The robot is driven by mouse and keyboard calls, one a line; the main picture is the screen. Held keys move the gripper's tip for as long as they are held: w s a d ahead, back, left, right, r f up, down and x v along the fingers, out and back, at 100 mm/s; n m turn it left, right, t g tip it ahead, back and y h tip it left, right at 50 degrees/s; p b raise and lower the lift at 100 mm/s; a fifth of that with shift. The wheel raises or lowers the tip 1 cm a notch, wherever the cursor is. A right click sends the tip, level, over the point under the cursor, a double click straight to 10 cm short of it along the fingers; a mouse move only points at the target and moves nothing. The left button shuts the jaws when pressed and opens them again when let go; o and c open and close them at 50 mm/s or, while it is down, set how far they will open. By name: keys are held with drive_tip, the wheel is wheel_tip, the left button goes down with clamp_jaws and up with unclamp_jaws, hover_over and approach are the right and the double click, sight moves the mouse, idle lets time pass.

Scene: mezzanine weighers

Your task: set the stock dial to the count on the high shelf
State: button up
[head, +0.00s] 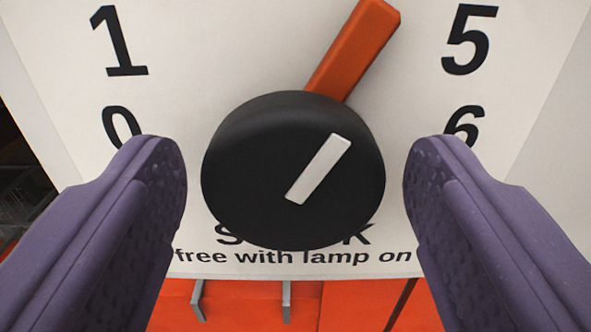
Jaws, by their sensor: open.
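The stock dial's black round knob (240,180) is in the middle of the head view, on a white panel (190,60). A white mark on the knob and an orange pointer (350,50) behind it both slant up and to the right. The pointer's tip is near the top edge, left of the 5. The numbers 0 and 1 show at left, 5 and 6 at right; any numbers between are out of view. My gripper (296,185) is open, one purple finger on each side of the knob, with a gap on both sides. The high shelf is not in view.
Lettering under the knob is partly hidden; its lower line reads "free with lamp on". No lamp is in view. Below the panel is an orange surface (240,305) with two grey metal brackets (286,300). A dark area shows at the left edge.

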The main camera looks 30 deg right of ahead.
drive_tip(key=c, duration=1)
drive_tip(key=shift+n+b, duration=0.3)
drive_tip(key=shift+f+n+b, duration=0.1)
drive_tip(key=shift+n+b, duration=0.6)
drive_tip(key=shift+n, duration=0.1)
drive_tip(key=shift+n+b, duration=0.7)
drive_tip(key=shift+n, duration=1.1)
drive_tip(key=o, duration=1)
